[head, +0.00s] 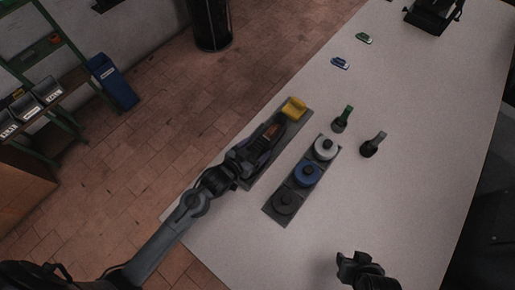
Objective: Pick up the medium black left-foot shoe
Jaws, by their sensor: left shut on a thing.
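My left gripper (256,147) reaches over a grey tray (304,117) in the middle of the table and is shut on a dark shoe-like thing with a brown inside (272,132), which appears to be the black shoe. The gripper hides much of it, so its size and foot side cannot be told. A yellow block (294,107) sits at the tray's far end, close to the shoe's far end. My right gripper (358,266) is over the table at the lower right, apart from everything; its fingers are too dark to read.
Beside the tray is a dark rack (269,208) with white (325,148), blue (307,175) and black (286,201) round pieces. A green (343,118) and a black (373,145) upright piece stand to its right. Small green (364,38) and blue (340,63) items lie farther back.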

